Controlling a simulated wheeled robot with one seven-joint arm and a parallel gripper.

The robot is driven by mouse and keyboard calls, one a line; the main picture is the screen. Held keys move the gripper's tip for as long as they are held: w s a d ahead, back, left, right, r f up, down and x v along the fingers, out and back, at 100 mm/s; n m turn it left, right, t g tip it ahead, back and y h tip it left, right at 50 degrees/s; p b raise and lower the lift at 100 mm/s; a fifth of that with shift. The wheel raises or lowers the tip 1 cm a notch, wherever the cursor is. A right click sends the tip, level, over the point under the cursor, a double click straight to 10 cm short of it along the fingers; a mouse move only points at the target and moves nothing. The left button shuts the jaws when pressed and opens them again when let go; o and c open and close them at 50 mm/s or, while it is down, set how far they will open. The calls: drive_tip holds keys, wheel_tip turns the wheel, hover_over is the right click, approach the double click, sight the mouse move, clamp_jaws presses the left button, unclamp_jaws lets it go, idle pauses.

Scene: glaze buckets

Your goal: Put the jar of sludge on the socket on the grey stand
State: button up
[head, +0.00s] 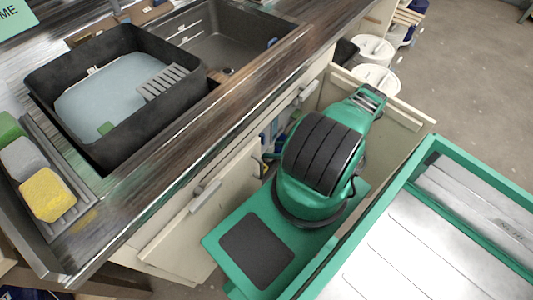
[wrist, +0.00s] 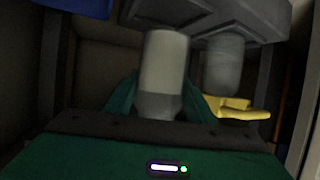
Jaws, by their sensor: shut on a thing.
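In the wrist view, my gripper (wrist: 162,84) has its green fingers on both sides of a pale cylindrical jar (wrist: 165,56), shut on it. The jar looks roughly upright, with a greyer lower part. A dark grey structure (wrist: 215,14), likely the grey stand, spans the top, close to the jar's upper end. A second grey cylinder (wrist: 223,66) stands just right of the held jar, under that structure. I cannot make out a socket. Whether the jar touches the structure is unclear. In the head view the gripper and jar are hidden below the counter, behind my green arm.
A yellow object (wrist: 240,108) lies right of the jar, and something blue (wrist: 82,6) is at the upper left. The space is dark and tight.

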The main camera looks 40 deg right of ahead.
drive_tip(key=shift+w+f, duration=0.1)
drive_tip(key=shift+w, duration=0.45)
drive_tip(key=shift+f, duration=1.65)
drive_tip(key=o, duration=1.5)
drive_tip(key=shift+s, duration=0.1)
drive_tip(key=v, duration=1.2)
